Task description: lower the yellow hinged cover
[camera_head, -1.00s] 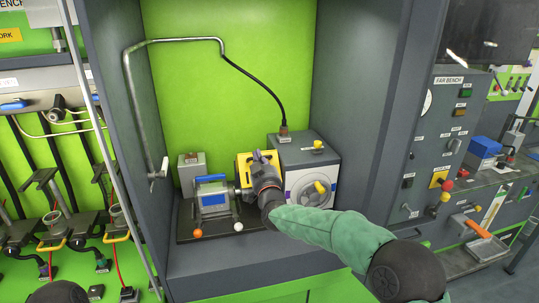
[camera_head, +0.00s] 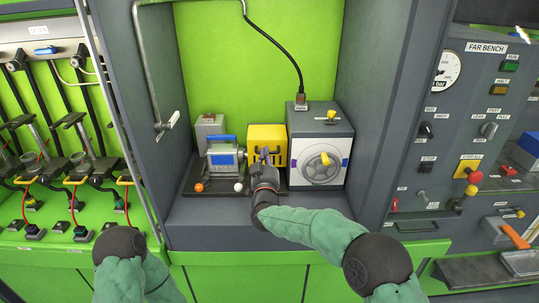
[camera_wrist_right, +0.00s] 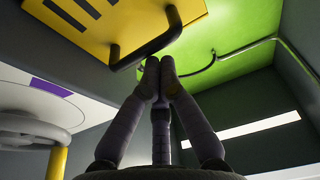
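The yellow hinged cover (camera_head: 267,132) stands at the back of the bench recess, between a small blue-handled unit and a grey box with a handwheel. Its slotted yellow face and dark bar handle (camera_wrist_right: 146,52) show large in the right wrist view. My right gripper (camera_head: 264,157) is in front of the cover in the head view and hides part of it. In the wrist view its fingertips (camera_wrist_right: 160,64) are together, just beside the handle, with nothing seen between them; contact with the handle is unclear. My left arm shows at the lower left, but its gripper is out of view.
The blue-handled unit (camera_head: 224,158) stands left of the cover, with an orange ball (camera_head: 199,187) and a white ball (camera_head: 239,187) in front. The grey box (camera_head: 325,128) with the yellow-gripped handwheel stands close on the right. The shelf front (camera_head: 215,220) is clear.

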